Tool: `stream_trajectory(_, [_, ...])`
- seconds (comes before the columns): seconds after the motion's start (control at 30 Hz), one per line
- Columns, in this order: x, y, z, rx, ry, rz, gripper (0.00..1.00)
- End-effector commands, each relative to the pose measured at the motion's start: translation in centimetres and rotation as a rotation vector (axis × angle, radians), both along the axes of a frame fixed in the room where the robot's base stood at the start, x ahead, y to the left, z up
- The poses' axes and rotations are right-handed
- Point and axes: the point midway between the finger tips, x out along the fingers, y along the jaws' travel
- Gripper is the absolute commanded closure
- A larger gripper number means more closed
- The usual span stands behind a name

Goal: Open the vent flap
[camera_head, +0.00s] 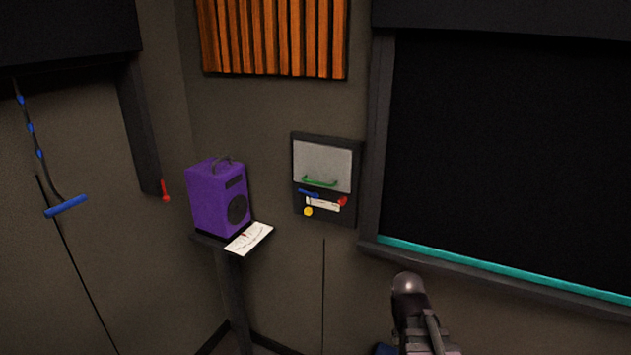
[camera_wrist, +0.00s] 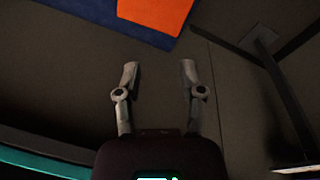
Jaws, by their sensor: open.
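The vent flap (camera_head: 322,163) is a light grey plate in a dark wall panel (camera_head: 298,210), with a green handle (camera_head: 320,182) along its lower part. The flap looks shut. Below it on the panel are a blue lever (camera_head: 308,192), a red knob (camera_head: 343,201), a yellow knob (camera_head: 308,211) and a white label. My gripper (camera_wrist: 158,75) is open and empty in the wrist view, its two fingers apart. The wrist view does not show the flap. In the head view my arm is at the lower right, below and right of the panel, well apart from it.
A purple speaker (camera_head: 212,200) and a white paper (camera_head: 250,238) sit on a small stand left of the panel. A dark window with a teal sill strip (camera_head: 500,268) is at right. The wrist view shows a blue and orange item (camera_wrist: 155,12).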

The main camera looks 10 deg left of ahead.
Motion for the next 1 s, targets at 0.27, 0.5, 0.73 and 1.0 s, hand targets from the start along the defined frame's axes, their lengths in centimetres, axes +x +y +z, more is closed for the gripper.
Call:
stream_trajectory(0.27, [9.3, 4.0, 6.2, -0.289, -0.173, 0.223, 0.49])
stream_trajectory(0.5, [17.2, 11.0, 13.2, -0.562, -0.359, 0.472, 0.49])
stream_trajectory(0.73, [22.8, 20.7, 20.5, -0.808, -0.542, 0.721, 0.49])
stream_trajectory(1.0, [25.2, 29.7, 25.9, -0.994, -0.684, 0.918, 0.49])
